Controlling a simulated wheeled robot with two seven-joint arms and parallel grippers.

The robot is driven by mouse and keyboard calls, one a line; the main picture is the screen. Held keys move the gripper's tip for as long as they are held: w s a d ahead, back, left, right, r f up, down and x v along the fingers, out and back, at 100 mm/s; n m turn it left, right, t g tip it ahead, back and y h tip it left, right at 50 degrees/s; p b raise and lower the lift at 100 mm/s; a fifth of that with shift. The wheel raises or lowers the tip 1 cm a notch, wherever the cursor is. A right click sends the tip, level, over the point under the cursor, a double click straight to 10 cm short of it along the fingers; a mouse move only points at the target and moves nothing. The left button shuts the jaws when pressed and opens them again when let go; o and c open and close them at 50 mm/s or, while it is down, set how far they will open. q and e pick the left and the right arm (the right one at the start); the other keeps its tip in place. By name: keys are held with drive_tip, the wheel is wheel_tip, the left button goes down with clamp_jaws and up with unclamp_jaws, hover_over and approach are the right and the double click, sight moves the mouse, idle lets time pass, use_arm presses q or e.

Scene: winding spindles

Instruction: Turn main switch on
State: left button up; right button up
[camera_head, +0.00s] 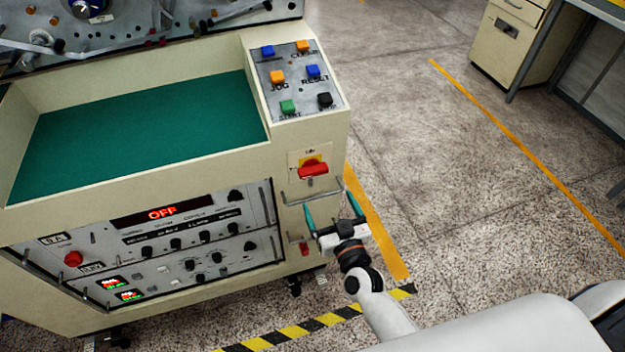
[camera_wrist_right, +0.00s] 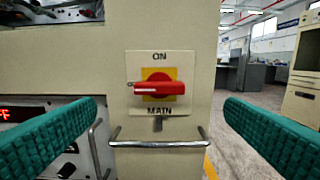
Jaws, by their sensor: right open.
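The main switch (camera_head: 313,168) is a red rotary handle on a yellow plate, on the front right post of the cream machine. In the right wrist view the red handle (camera_wrist_right: 160,88) lies horizontal, with "ON" above it and "MAIN" below. My right gripper (camera_head: 333,212) is open and empty, its teal fingers pointing toward the post. In the wrist view the fingers stand wide on either side of the switch, apart from it. The red display (camera_head: 162,214) on the machine reads "OFF". My left gripper is not in view.
A metal bar handle (camera_wrist_right: 158,143) sticks out just below the switch. Buttons (camera_head: 295,78) sit on the panel above, and a green work surface (camera_head: 140,125) lies left. Open floor (camera_head: 440,170) is on the right, with a cabinet (camera_head: 505,45) farther back.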

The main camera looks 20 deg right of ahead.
sight(315, 174)
drive_tip(key=w, duration=1)
drive_tip(key=shift+w+a, duration=0.2)
drive_tip(key=shift+w, duration=0.05)
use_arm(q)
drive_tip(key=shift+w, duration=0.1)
use_arm(e)
drive_tip(key=c, duration=1)
